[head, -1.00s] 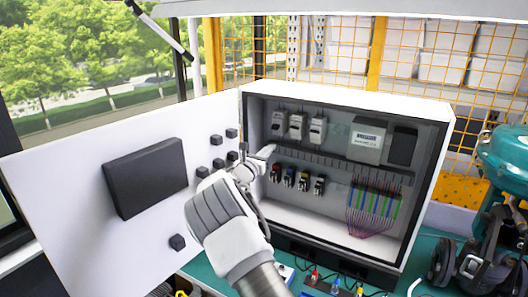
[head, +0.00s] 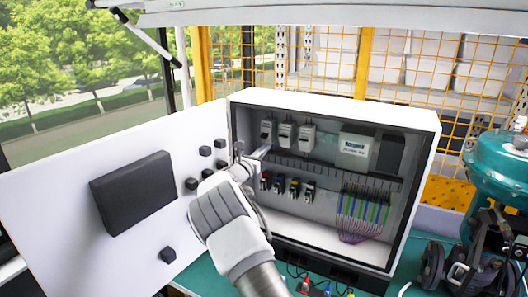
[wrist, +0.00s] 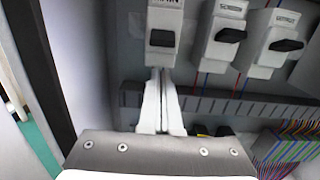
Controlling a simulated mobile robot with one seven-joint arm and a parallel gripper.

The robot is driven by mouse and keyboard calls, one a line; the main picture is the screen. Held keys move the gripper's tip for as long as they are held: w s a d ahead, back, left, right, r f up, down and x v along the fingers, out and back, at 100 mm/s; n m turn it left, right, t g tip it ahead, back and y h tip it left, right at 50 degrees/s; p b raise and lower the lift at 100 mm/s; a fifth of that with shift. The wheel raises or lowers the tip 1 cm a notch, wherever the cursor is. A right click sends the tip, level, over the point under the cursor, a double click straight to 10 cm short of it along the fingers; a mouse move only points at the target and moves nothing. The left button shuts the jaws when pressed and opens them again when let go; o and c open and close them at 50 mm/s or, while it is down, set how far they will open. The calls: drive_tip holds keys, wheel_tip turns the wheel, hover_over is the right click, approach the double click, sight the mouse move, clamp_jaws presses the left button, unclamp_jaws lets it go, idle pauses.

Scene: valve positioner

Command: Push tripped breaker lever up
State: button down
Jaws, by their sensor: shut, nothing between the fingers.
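Three white breakers with black levers sit in the upper row of the open cabinet. The left breaker (head: 267,130), labelled MAIN, also shows in the wrist view (wrist: 164,14), with its black lever (wrist: 162,38). The middle breaker (head: 286,135) reads SCREEN in the wrist view (wrist: 228,12). The right breaker (head: 306,138) has its lever (wrist: 287,45) in the wrist view. My gripper (head: 264,150) is shut and empty. Its fingertips (wrist: 162,72) point just below the left breaker's lever. I cannot tell whether they touch it, or which lever is tripped.
The cabinet's white door (head: 70,215) stands open at left, with dark blocks on it. A slotted duct (head: 335,172) runs below the breakers. Small coloured switches (head: 293,188) and wires (head: 362,208) sit lower. A meter (head: 357,150) is at right. A teal machine (head: 495,165) stands outside.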

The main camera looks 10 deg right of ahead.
drive_tip(key=shift+a+r+g+y+p, duration=0.1)
drive_tip(key=shift+a+r+g+p, duration=0.1)
drive_tip(key=shift+r, duration=0.35)
drive_tip(key=shift+a+r+g+y+p, duration=0.1)
drive_tip(key=shift+r+p, duration=0.15)
drive_tip(key=shift+r, duration=0.35)
drive_tip(key=shift+a+r+g+y+p, duration=0.1)
drive_tip(key=shift+a+r+p, duration=0.1)
drive_tip(key=shift+r, duration=0.35)
wheel_tip(320, 180, down, 4)
drive_tip(key=s+a+b, duration=0.2)
drive_tip(key=b, duration=0.2)
drive_tip(key=s+a+r, duration=0.3)
drive_tip(key=s+r, duration=0.3)
drive_tip(key=r, duration=0.1)
drive_tip(key=shift+s+a+r, duration=0.2)
drive_tip(key=shift+a+r, duration=0.1)
